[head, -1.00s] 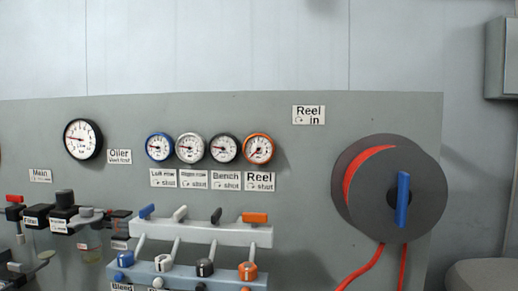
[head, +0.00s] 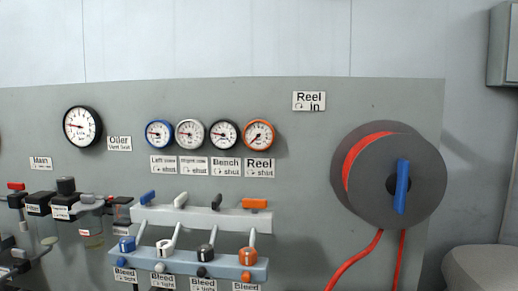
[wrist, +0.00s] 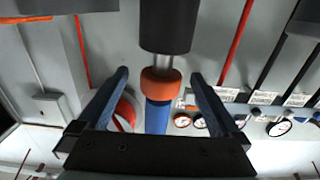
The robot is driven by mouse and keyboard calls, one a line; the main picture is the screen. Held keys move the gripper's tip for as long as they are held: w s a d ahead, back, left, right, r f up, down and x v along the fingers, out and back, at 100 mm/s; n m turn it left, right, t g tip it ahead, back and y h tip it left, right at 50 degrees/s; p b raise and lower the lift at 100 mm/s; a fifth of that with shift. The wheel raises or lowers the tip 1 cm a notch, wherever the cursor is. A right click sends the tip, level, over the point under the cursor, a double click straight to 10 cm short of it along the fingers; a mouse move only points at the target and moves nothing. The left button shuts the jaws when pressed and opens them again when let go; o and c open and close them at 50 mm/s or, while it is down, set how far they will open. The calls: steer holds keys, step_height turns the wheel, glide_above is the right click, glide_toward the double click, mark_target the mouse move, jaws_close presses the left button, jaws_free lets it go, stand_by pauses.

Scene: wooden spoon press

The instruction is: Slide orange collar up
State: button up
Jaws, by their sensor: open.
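The orange collar (wrist: 161,84) shows in the wrist view as a short ring between a black cylinder (wrist: 166,24) and a blue tube (wrist: 157,117). My gripper (wrist: 159,76) is open, with one blue finger on each side of the collar. There is a visible gap between each finger and the collar in this view; the depth between them is hard to tell. The wrist picture appears upside down compared with the head view. Neither the collar nor my gripper can be made out in the head view.
The grey panel (head: 290,150) carries gauges, a row of levers (head: 205,216) and a row of knobs (head: 190,262). A hose reel (head: 377,177) with a blue handle and red hose sticks out at right. Orange hose (wrist: 237,43) also hangs near the gripper in the wrist view.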

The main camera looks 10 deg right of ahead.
steer(key=shift+s+r+p, duration=0.2)
steer(key=shift+s+p, duration=0.4)
steer(key=shift+s, duration=0.15)
steer(key=b+v, duration=0.2)
steer(key=v, duration=0.5)
steer(key=shift+a+f+b, duration=0.15)
steer(key=shift+a+b, duration=0.15)
steer(key=shift+b, duration=0.1)
steer(key=shift+s, duration=0.1)
